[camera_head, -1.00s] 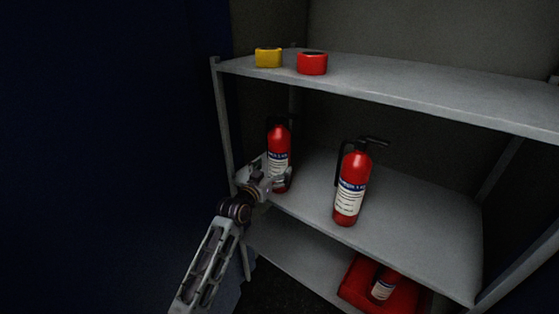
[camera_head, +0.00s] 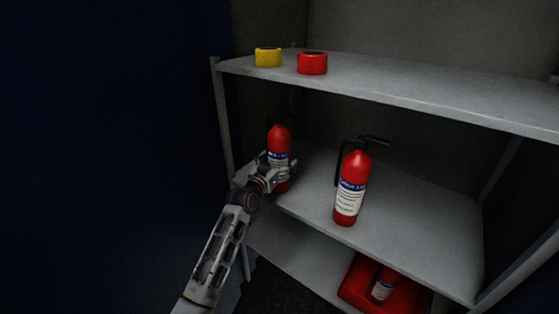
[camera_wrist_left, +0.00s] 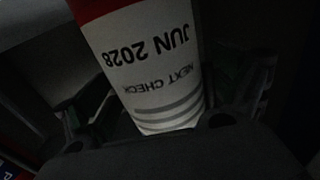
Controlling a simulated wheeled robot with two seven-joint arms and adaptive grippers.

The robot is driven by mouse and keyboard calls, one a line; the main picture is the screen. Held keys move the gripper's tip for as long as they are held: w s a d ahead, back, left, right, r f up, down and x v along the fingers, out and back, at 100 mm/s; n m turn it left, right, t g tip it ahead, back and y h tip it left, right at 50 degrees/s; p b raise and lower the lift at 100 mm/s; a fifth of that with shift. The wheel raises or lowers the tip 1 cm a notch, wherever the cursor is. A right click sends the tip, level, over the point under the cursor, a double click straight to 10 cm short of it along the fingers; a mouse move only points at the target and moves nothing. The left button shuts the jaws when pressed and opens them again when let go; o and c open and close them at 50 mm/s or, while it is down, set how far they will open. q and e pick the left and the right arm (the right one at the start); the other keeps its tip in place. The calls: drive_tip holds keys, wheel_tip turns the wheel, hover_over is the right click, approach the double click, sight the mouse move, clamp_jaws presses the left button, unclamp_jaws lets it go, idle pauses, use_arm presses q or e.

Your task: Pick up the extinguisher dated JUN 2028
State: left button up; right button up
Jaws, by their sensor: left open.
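The extinguisher dated JUN 2028 (camera_head: 278,141) stands upright at the left end of the middle shelf. Its white label (camera_wrist_left: 155,60) fills the middle of the left wrist view, upside down, reading "JUN 2028" and "NEXT CHECK". My left gripper (camera_head: 283,172) is at this extinguisher's lower body, with its fingers open on either side of it; both fingers also show in the dark left wrist view (camera_wrist_left: 165,125). Whether they touch the extinguisher cannot be told. My right gripper is not in view.
A second extinguisher (camera_head: 351,190) stands to the right on the same shelf (camera_head: 420,215). Another extinguisher (camera_head: 384,284) lies in a red bin (camera_head: 358,279) on the lower shelf. A yellow roll (camera_head: 268,58) and a red roll (camera_head: 312,64) sit on the top shelf. The left shelf post (camera_head: 224,120) is near my arm.

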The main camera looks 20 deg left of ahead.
use_arm(q)
drive_tip(key=shift+w, duration=0.15)
drive_tip(key=shift+c, duration=0.4)
drive_tip(key=c, duration=1.9)
drive_tip(key=shift+r, duration=0.4)
clamp_jaws()
drive_tip(key=shift+f, duration=0.1)
